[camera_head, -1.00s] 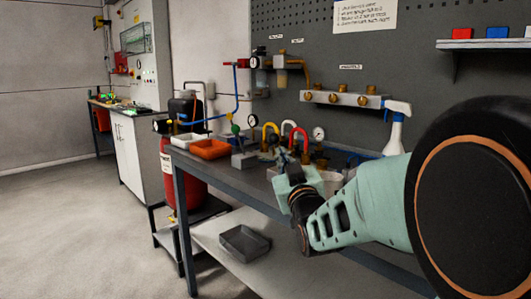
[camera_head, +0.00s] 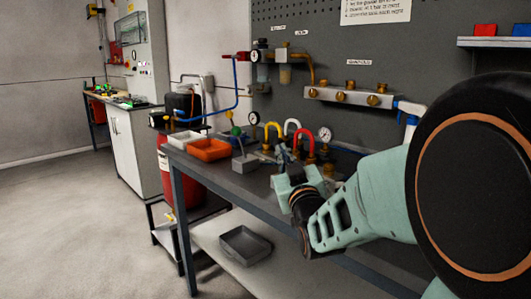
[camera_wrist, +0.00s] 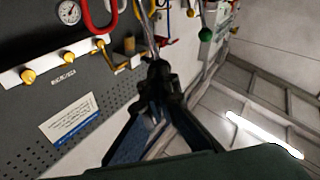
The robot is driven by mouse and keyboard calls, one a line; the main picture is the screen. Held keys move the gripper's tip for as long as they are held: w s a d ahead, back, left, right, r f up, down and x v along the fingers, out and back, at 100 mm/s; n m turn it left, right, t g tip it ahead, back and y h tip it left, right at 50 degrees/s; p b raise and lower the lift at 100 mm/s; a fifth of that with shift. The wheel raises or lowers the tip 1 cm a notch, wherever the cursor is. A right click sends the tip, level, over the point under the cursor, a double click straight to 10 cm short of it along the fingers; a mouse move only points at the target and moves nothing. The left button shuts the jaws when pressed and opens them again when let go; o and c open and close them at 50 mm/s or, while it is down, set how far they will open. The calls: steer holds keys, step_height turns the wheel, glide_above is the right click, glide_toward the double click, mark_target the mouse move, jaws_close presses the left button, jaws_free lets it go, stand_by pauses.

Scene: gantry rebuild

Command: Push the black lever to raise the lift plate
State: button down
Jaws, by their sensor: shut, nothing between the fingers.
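My gripper (camera_head: 283,153) is over the workbench, beside the cluster of fittings with coloured loop handles. In the wrist view its dark fingers (camera_wrist: 158,72) meet at the tips, with nothing seen between them. I cannot pick out the black lever for sure in either view; the gripper and arm cover part of the bench there. I cannot make out the lift plate either. A green ball knob (camera_head: 236,130) on a thin stem stands left of the gripper, above a grey block (camera_head: 245,163).
Red (camera_head: 303,139), yellow (camera_head: 273,133) and white (camera_head: 291,126) loops and a gauge (camera_head: 325,134) crowd close to the gripper. An orange tray (camera_head: 208,150) lies at the bench's left. A manifold (camera_head: 350,97) hangs on the pegboard. A grey bin (camera_head: 245,244) sits on the lower shelf.

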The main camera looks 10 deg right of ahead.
steer(key=shift+r, duration=0.1)
steer(key=shift+w+d+r+m+p, duration=0.25)
steer(key=shift+m+p, duration=0.15)
steer(key=shift+p, duration=0.15)
